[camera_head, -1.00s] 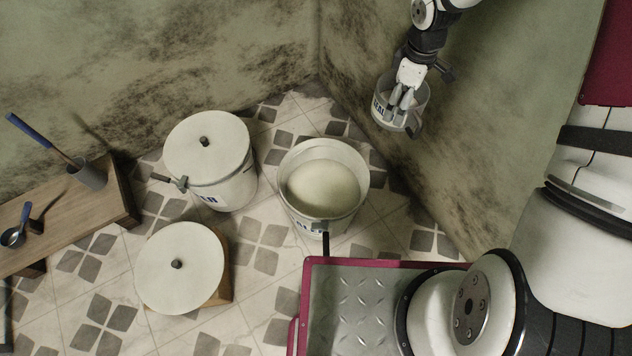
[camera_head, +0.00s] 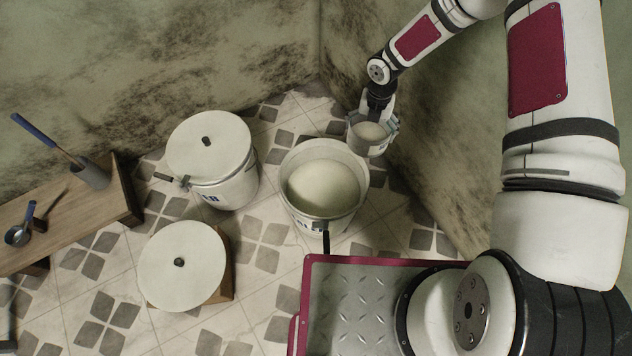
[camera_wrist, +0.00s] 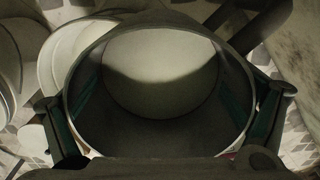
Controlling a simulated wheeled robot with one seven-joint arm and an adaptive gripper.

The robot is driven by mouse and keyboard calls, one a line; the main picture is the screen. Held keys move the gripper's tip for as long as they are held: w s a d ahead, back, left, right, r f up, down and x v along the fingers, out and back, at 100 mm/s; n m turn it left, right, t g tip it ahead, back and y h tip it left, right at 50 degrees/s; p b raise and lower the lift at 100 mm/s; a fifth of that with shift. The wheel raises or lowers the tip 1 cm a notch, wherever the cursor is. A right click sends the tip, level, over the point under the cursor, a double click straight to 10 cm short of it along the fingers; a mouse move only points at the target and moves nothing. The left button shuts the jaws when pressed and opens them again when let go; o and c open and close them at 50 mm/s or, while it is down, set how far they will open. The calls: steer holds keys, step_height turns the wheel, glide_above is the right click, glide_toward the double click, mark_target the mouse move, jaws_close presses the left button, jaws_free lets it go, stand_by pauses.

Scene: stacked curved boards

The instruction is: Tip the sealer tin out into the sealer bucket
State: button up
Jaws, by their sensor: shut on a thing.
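My gripper (camera_head: 378,128) is shut on the sealer tin (camera_head: 368,147), a clear-grey open tin. Pale cream contents show inside it in the head view. The wrist view shows the tin's dark inner wall (camera_wrist: 160,135) with pale contents (camera_wrist: 160,70), and a finger on each side. The tin looks near upright; a slight tilt cannot be ruled out. An open white bucket (camera_head: 303,217) with cream liquid stands just left of the tin in the head view. Its label is partly hidden, but it looks like the sealer bucket. The tin appears above and beside its right rim.
A lidded white bucket (camera_head: 225,192) stands left of the open one. A round white lid (camera_head: 180,268) lies on a wooden block in front. A wooden bench (camera_head: 115,190) with tools is at left. Walls close in behind and at right.

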steer(key=f+n, duration=0.1)
steer(key=n, duration=0.1)
steer(key=a+f+n, duration=0.1)
steer(key=f+n, duration=0.1)
steer(key=a+f+n, duration=0.1)
steer(key=f+n, duration=0.1)
steer(key=shift+s+a+n, duration=0.1)
steer(key=shift+s+n, duration=0.15)
steer(key=shift+n, duration=0.05)
steer(key=shift+s+a+f+n, duration=0.1)
steer(key=shift+a+f+n, duration=0.1)
steer(key=shift+f+n, duration=0.3)
steer(key=shift+s+a+f+n, duration=0.15)
steer(key=shift+f+n, duration=0.25)
steer(key=shift+n, duration=0.2)
steer(key=shift+a+p, duration=0.1)
steer(key=shift+p, duration=0.25)
steer(key=s+a+t+h, duration=0.1)
steer(key=a+f+t+h, duration=0.1)
steer(key=h, duration=0.1)
steer(key=s+a+f+t+h, duration=0.1)
steer(key=t+h, duration=0.1)
steer(key=shift+s+a, duration=0.25)
steer(key=shift+s, duration=0.1)
steer(key=shift+s+a+f+t+h+b, duration=0.25)
steer(key=shift+a+f+t+h+b, duration=0.1)
steer(key=shift+f+h+b, duration=0.15)
